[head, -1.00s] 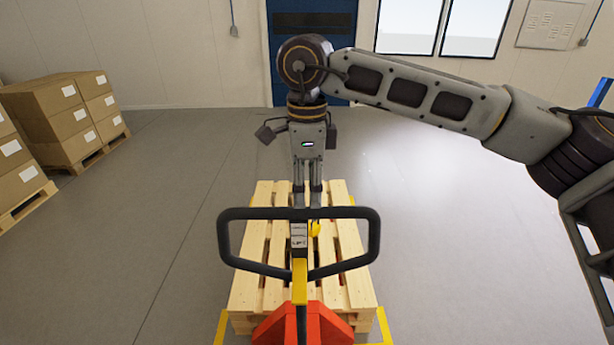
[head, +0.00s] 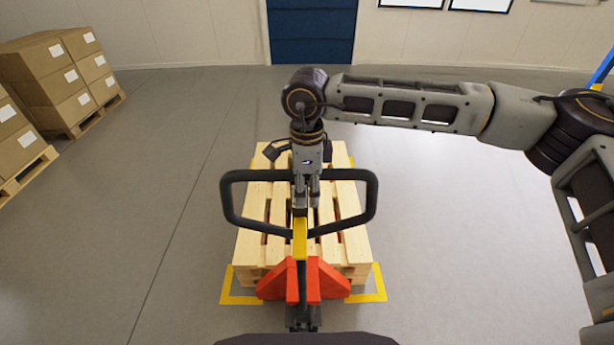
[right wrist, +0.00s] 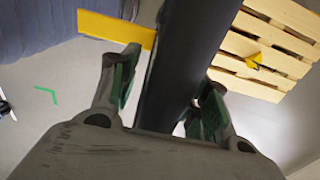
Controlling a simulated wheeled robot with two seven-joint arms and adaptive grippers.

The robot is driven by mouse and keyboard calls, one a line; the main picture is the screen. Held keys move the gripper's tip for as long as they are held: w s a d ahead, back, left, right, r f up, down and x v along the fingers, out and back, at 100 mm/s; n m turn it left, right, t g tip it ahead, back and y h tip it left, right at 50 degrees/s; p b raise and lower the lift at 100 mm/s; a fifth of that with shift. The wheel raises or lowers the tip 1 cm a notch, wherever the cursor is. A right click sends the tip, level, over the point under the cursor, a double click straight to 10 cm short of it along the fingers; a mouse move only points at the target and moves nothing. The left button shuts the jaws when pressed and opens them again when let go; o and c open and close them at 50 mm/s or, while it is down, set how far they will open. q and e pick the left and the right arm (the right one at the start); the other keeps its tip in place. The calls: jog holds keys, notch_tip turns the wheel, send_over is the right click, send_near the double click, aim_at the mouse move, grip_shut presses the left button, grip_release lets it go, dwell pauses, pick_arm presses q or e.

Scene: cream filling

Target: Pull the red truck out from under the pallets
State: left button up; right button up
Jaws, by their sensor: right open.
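The red truck (head: 332,281) stands at the near side of the wooden pallets (head: 252,245), its red body close against them. Its yellow shaft (head: 300,245) rises to a black loop handle (head: 371,205). My right gripper (head: 306,203) is over the middle of the handle, pointing down and overlapping its top bar. In the right wrist view its open fingers (right wrist: 165,92) have a dark bar of the handle (right wrist: 185,60) between them. I cannot tell whether they touch it. The truck's forks are hidden under the pallets. My left gripper is not in view.
Yellow floor marks (head: 240,300) frame the pallets' near corners. Boxes (head: 55,85) on pallets stand at the far left. A blue door (head: 312,35) is in the back wall. The grey floor (head: 165,230) around the pallets is clear.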

jog(key=shift+f, duration=0.3)
grip_shut()
dwell(0.5)
dwell(0.3)
dwell(0.4)
